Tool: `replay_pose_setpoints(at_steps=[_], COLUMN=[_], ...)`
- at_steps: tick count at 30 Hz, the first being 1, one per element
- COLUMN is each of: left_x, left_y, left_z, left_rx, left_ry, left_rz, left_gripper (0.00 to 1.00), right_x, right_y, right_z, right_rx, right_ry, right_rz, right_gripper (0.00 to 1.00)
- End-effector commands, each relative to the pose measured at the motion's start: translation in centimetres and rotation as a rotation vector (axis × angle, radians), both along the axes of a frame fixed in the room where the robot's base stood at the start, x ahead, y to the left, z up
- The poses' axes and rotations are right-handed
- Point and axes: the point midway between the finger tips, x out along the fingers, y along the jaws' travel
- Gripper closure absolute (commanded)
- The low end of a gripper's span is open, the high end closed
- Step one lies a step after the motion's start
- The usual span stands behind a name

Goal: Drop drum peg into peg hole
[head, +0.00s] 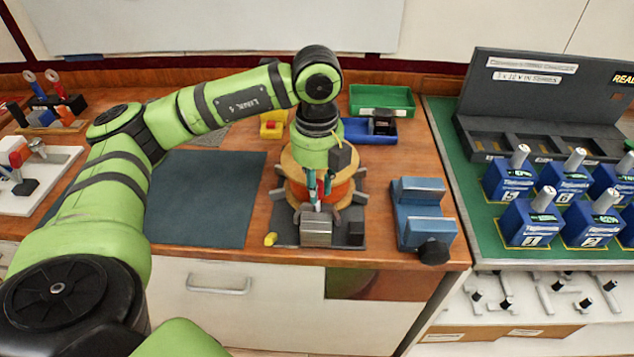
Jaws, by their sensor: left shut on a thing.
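A round drum (344,191) with wooden flanges and an orange-red middle stands on a dark base plate (287,238) near the bench's front edge. Grey teeth or lugs stick out around it. My left gripper (318,192) reaches down from above at the drum's front. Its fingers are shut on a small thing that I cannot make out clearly. A silver block (316,230) sits on the plate just below the fingers. A small yellow peg-like piece (270,239) is at the plate's left edge. I cannot pick out the peg hole. My right gripper is not in view.
A blue vise-like fixture (421,204) with a black knob stands right of the drum. Behind are a green bin (382,101), a blue tray (355,131) and a yellow bin (272,124). A dark mat (205,196) lies clear at left. Blue breaker units (528,222) stand on the green bench at right.

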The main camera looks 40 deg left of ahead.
Motion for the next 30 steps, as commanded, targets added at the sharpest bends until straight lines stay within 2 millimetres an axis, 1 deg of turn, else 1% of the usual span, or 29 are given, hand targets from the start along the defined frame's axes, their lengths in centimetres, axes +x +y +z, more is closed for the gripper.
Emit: replay_pose_setpoints(at_steps=[30], left_x=[0.0], left_y=[0.0], left_z=[-2.7], left_rx=[-0.001], left_ry=[-0.001], left_rz=[0.000], left_gripper=[1.00], right_x=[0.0], right_y=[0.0], right_z=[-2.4], right_rx=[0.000], right_ry=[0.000], right_rz=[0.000], right_gripper=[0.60])
